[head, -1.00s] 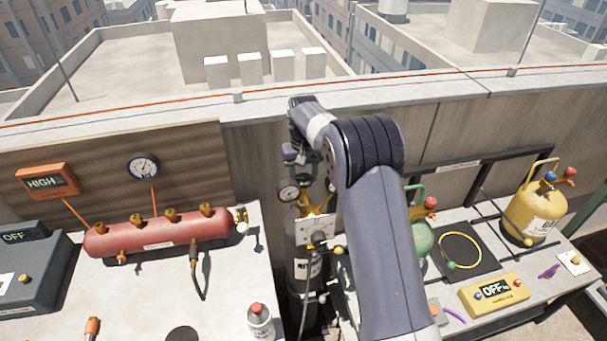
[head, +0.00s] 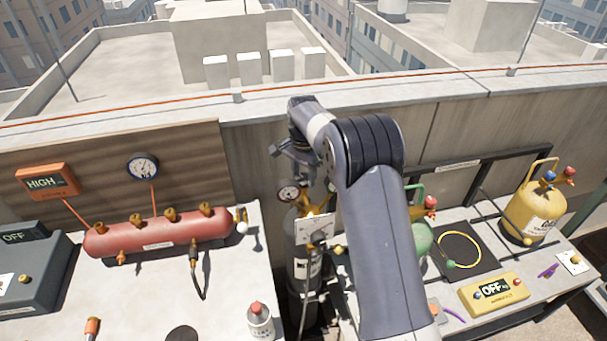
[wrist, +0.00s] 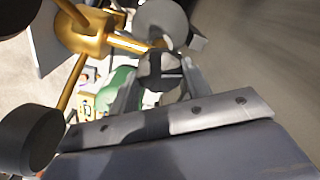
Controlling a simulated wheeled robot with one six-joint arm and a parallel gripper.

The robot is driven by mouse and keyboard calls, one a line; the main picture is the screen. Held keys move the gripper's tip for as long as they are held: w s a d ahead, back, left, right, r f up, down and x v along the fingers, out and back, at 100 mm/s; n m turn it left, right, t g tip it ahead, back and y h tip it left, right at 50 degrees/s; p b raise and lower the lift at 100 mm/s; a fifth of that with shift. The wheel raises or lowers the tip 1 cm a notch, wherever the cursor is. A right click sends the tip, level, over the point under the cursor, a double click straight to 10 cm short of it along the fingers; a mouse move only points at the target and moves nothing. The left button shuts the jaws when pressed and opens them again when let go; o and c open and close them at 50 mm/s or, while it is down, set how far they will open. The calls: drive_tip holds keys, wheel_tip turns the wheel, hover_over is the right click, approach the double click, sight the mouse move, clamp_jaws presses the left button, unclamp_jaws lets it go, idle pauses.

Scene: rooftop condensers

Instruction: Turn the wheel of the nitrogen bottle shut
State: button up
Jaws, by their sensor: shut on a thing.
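The nitrogen bottle (head: 305,262) is a dark cylinder with a white tag, upright between the two benches. A round gauge (head: 289,194) sits at its top; my arm partly covers the brass fittings. In the wrist view the brass valve body (wrist: 88,36) is at upper left, and its stem runs right to the grey wheel (wrist: 163,20). My gripper (wrist: 160,68) is shut on the wheel, with a finger on either side of it. In the head view my gripper (head: 290,150) is above the gauge, small and partly hidden; the wheel cannot be made out there.
A red manifold (head: 160,232) and a white bottle (head: 260,320) are on the left bench. A green cylinder (head: 420,238), a yellow cylinder (head: 535,213) and a yellow scale display (head: 494,292) are on the right. The parapet wall (head: 450,150) stands behind.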

sight(304, 178)
drive_tip(key=shift+m, duration=2)
drive_tip(key=o, duration=1)
wheel_tip(304, 178, up, 11)
drive_tip(key=shift+f+b, duration=0.1)
drive_tip(key=shift+b, duration=0.7)
drive_tip(key=shift+f, duration=0.1)
wheel_tip(304, 178, down, 11)
drive_tip(key=shift+r+p, duration=0.1)
drive_tip(key=shift+p, duration=0.8)
drive_tip(key=shift+r, duration=0.1)
